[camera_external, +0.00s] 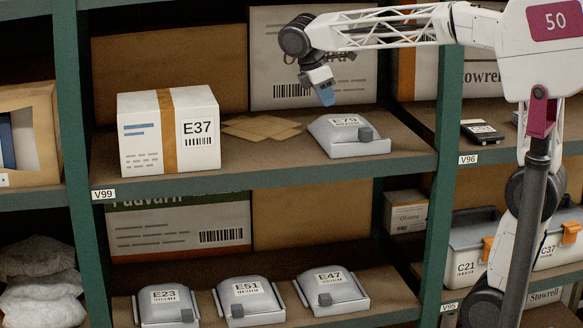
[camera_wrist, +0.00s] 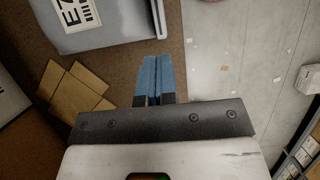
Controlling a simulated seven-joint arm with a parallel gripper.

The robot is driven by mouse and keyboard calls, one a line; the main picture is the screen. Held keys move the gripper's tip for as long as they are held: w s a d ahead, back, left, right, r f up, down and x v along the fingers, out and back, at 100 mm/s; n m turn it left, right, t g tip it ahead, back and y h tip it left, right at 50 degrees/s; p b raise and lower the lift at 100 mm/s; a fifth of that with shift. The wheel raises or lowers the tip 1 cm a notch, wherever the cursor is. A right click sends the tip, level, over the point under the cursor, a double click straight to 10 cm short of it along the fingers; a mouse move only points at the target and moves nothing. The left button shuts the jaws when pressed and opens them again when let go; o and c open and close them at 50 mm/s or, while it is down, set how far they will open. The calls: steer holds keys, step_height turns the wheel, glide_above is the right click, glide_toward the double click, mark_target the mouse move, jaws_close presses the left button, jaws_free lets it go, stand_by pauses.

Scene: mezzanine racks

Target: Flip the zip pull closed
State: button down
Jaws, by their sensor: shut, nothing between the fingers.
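A grey pouch-like case (camera_external: 338,143) labelled E79 lies on the upper shelf, right of centre. A small dark grey block, which looks like its zip pull (camera_external: 366,133), sits at its front right. My gripper (camera_external: 327,98) hangs above the back left of the case, blue fingertips pointing down, apart from it. In the wrist view the blue fingers (camera_wrist: 157,62) are pressed together with nothing between them. Part of the case (camera_wrist: 110,24) shows at the top of that view, beyond the fingertips. The pull cannot be made out there.
The white E37 box (camera_external: 170,131) stands to the left. Flat cardboard pieces (camera_external: 262,128) lie between it and the case. A large carton (camera_external: 275,62) stands behind. Similar cases E23, E51 and E47 (camera_external: 330,292) sit on the shelf below. A green post (camera_external: 447,130) stands to the right.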

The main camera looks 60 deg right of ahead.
mark_target(370, 129)
steer(key=x, duration=0.8)
steer(key=shift+f, duration=0.3)
steer(key=shift+s+d+r, duration=0.1)
steer(key=shift+s+d, duration=1.3)
steer(key=shift+d, duration=0.05)
steer(key=shift+s+d, duration=1.75)
steer(key=shift+s, duration=0.05)
steer(key=shift+w, duration=0.1)
